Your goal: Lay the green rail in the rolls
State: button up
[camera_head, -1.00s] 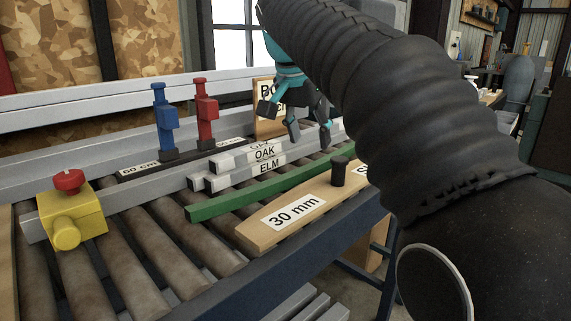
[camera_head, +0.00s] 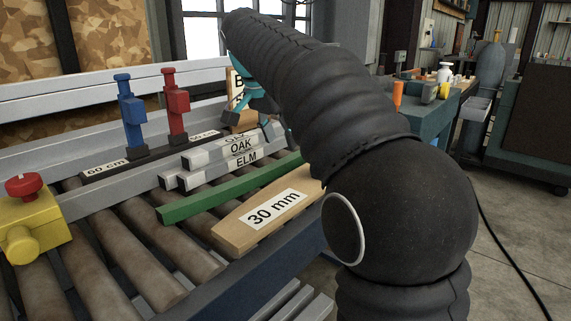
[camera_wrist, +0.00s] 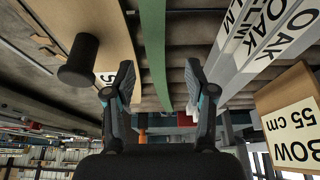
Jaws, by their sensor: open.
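The green rail (camera_head: 215,193) lies across the brown rollers (camera_head: 145,235), between the grey bars and the wooden board marked 30 mm. Its far end is hidden behind my arm in the head view. In the wrist view the green rail (camera_wrist: 153,45) runs between the two fingers of my gripper (camera_wrist: 159,78). The fingers are apart, one to each side of the rail in the picture, with gaps at both sides. I cannot tell how far they are above it. In the head view my gripper is mostly hidden behind the arm.
Grey bars labelled OAK and ELM (camera_head: 200,176) lie beside the rail. The 30 mm board (camera_head: 245,228), with a black knob (camera_wrist: 79,61), lies on the other side. Blue (camera_head: 130,115) and red (camera_head: 176,108) clamps stand behind. A yellow block (camera_head: 35,228) sits left; a BOW box (camera_wrist: 292,120) is near.

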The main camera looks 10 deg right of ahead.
aim_at(285, 157)
jog(key=shift+a+b+x, duration=0.2)
jog(key=shift+b+x, duration=0.15)
jog(key=shift+x, duration=2.5)
grip_shut()
